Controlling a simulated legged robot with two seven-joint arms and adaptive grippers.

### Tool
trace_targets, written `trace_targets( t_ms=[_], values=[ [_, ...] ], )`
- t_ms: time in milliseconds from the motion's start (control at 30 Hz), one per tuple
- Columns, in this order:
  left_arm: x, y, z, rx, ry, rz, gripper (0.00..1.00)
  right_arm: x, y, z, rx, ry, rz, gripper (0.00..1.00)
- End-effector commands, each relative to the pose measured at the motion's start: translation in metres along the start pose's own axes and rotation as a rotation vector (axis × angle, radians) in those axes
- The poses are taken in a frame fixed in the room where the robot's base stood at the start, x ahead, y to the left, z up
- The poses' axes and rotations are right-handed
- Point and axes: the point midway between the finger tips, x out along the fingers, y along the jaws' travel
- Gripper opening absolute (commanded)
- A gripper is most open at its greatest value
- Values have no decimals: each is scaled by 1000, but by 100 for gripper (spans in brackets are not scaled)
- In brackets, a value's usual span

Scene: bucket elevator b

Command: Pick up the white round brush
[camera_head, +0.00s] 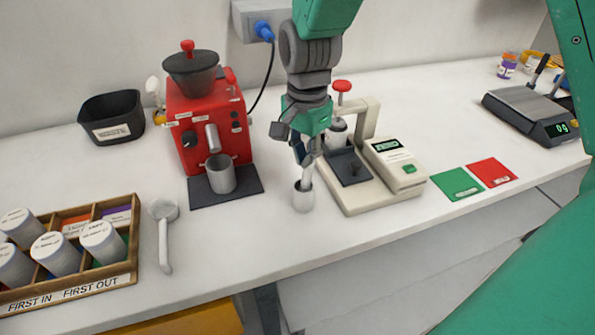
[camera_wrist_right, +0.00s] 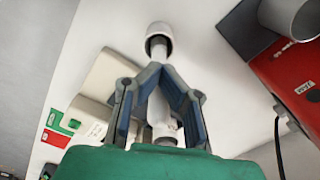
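The white round brush (camera_head: 303,198) is upright at the middle of the counter, its broad round end down and a thin stem pointing up. In the right wrist view its round end (camera_wrist_right: 160,36) shows just beyond the fingertips. My right gripper (camera_head: 304,160) comes down from above, and its fingers (camera_wrist_right: 155,68) converge on the stem and look closed on it. The fingers hide part of the stem. I cannot tell whether the brush touches the counter. My left gripper is not in view.
A cream press (camera_head: 365,190) stands close right of the brush. A red coffee machine (camera_head: 209,135) with a metal cup (camera_head: 220,174) stands to the left. A white scoop (camera_head: 164,235) and a wooden rack (camera_head: 125,274) lie farther left. The counter front is clear.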

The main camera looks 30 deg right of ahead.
Motion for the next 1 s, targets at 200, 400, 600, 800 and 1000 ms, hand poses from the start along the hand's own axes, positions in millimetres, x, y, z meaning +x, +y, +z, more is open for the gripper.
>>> trace_targets(
  t_ms=[200, 400, 600, 800, 1000],
  values=[
    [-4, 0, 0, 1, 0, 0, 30, -43, -4, 2, 2, 12, -5, 0],
    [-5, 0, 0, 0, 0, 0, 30, -56, -4, 6, 2, 10, 1, 0],
    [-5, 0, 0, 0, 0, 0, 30, -56, -4, 6, 1, 9, 1, 0],
    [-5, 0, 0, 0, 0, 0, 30, -55, -3, 6, 1, 8, 1, 61],
    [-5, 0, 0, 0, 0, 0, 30, -55, -3, 6, 1, 7, 2, 80]
  ],
)
